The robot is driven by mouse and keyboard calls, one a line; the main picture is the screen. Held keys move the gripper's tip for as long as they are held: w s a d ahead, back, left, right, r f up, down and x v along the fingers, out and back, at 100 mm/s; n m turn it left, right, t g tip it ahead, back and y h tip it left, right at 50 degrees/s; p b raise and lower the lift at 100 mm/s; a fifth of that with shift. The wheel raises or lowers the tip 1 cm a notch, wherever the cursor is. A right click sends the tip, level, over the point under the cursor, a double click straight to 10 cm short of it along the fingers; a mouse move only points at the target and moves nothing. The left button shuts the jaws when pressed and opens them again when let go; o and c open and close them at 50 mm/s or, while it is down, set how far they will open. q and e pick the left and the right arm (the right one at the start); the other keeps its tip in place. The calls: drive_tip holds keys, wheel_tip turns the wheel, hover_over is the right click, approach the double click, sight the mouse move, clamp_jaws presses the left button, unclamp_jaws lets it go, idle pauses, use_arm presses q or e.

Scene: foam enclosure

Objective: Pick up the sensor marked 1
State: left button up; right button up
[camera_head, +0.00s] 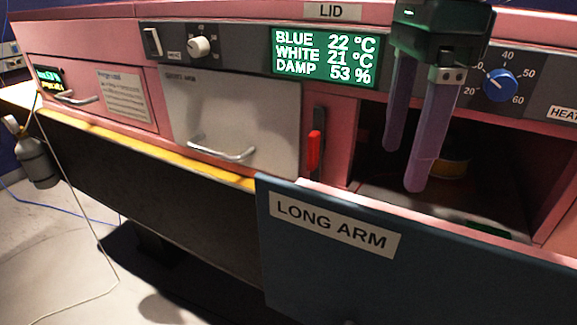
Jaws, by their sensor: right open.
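No sensor with a readable 1 shows in the head view. My right gripper (404,167) hangs down from the upper right, its two purple fingers apart and nothing between them. It is in front of the dark opening of a compartment (500,185) in the pink foam enclosure (340,130). Inside, partly hidden behind a finger, is a round yellowish object (453,167); I cannot tell what it is. A small green patch (489,231) shows low near the compartment's front edge. My left gripper is not in view.
A dark blue panel marked LONG ARM (420,275) hangs open below the compartment. Left of the opening are a red handle (314,150) and a closed white door (235,115). A green display (325,57) and a blue knob (501,85) sit above.

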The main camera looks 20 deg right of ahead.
drive_tip(key=f, duration=0.3)
drive_tip(key=f+p, duration=0.1)
drive_tip(key=f, duration=0.3)
drive_tip(key=shift+w+a+f, duration=0.1)
drive_tip(key=shift+a+f, duration=0.1)
drive_tip(key=shift+f, duration=0.1)
clamp_jaws()
